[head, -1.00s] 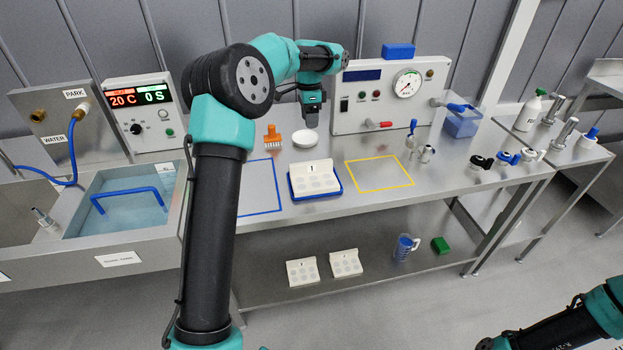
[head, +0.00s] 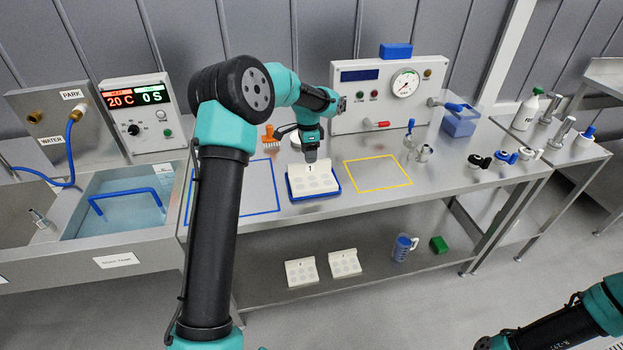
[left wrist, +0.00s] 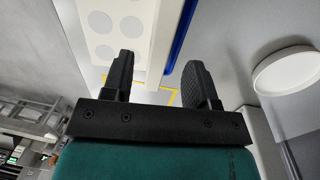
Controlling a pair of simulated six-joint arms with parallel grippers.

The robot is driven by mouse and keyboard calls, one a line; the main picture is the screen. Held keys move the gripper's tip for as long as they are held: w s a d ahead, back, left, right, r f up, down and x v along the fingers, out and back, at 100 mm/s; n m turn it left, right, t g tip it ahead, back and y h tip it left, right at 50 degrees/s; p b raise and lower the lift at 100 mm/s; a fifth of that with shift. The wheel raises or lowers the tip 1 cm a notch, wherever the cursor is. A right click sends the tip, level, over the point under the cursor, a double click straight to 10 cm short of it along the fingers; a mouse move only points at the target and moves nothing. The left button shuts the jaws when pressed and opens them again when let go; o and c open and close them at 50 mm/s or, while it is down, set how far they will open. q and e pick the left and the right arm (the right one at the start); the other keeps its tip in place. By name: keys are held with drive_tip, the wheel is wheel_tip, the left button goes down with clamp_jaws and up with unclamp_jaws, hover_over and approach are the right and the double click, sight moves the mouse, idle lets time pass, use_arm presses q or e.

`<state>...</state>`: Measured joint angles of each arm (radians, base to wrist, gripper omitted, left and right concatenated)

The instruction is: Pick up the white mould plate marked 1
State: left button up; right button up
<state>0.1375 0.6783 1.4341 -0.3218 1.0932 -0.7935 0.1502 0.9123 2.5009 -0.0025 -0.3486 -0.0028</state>
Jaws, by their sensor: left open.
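The white mould plate marked 1 (head: 313,181) lies in a blue tray (head: 318,198) on the steel bench, with round shallow marks on its face and a raised back edge bearing the 1. In the left wrist view the plate (left wrist: 110,25) fills the top, beside the tray's blue rim (left wrist: 182,40). My left gripper (head: 310,157) is open and empty, pointing down just over the plate's back edge. Its two fingers (left wrist: 158,78) stand apart in the wrist view; I cannot tell whether they touch the plate. Only part of my right arm shows at lower right.
A white round dish (left wrist: 288,73) and an orange brush (head: 271,138) are close behind the gripper. A blue outline (head: 262,212) is left of the tray, an empty yellow outline (head: 378,188) right. Two similar white plates (head: 301,271) (head: 345,263) lie on the lower shelf.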

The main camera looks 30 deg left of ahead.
sight(312, 177)
use_arm(q)
drive_tip(key=shift+s+d+f, duration=0.1)
drive_tip(key=shift+s+f, duration=0.05)
drive_tip(key=shift+f, duration=1.15)
drive_tip(key=shift+s+d+f, duration=0.1)
drive_tip(key=shift+f, duration=1.2)
clamp_jaws()
